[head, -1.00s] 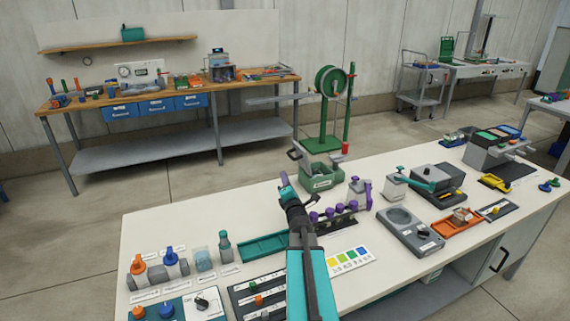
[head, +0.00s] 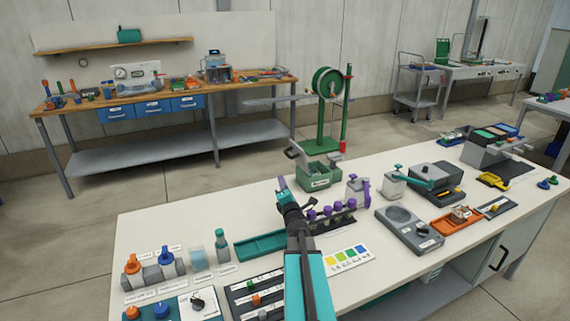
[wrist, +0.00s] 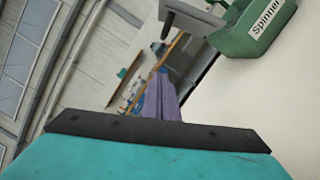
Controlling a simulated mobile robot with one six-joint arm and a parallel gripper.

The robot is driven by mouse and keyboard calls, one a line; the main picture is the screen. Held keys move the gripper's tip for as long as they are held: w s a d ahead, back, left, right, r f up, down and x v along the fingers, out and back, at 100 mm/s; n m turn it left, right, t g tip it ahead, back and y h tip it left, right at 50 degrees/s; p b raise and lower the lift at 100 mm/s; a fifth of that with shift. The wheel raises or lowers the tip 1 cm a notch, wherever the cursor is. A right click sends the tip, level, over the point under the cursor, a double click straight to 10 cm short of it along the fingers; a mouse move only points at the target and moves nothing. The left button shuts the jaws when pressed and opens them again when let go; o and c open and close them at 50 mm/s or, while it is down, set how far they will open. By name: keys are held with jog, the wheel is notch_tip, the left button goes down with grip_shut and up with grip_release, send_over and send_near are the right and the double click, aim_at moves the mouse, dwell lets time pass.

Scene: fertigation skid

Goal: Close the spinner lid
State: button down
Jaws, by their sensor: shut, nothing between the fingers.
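The spinner is a green box (head: 318,180) at the far edge of the white bench; its label reads "Spinner" in the wrist view (wrist: 258,32). Its grey lid (head: 299,154) stands raised and tilted above the box, with a dark handle at the left. The lid and handle also show at the top of the wrist view (wrist: 192,18). My gripper (head: 281,184) is shut and empty, to the left of and a little nearer than the box, apart from it. Its purple fingers (wrist: 160,99) are together in the wrist view.
A green tray (head: 262,245) and a rack of purple-capped pieces (head: 331,214) lie near my arm. A grey dispenser with a purple lever (head: 358,189) stands right of the spinner. A green reel stand (head: 322,140) rises behind it.

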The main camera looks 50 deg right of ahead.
jog(key=shift+w, duration=0.1)
jog(key=w+d+r+p, duration=0.2)
jog(key=w+d+p, duration=0.4)
jog(key=d, duration=0.2)
jog(key=shift+w+d+r, duration=0.4)
dwell(0.9)
jog(key=shift+w+a+r, duration=0.1)
jog(key=shift+w+r, duration=0.05)
dwell(0.6)
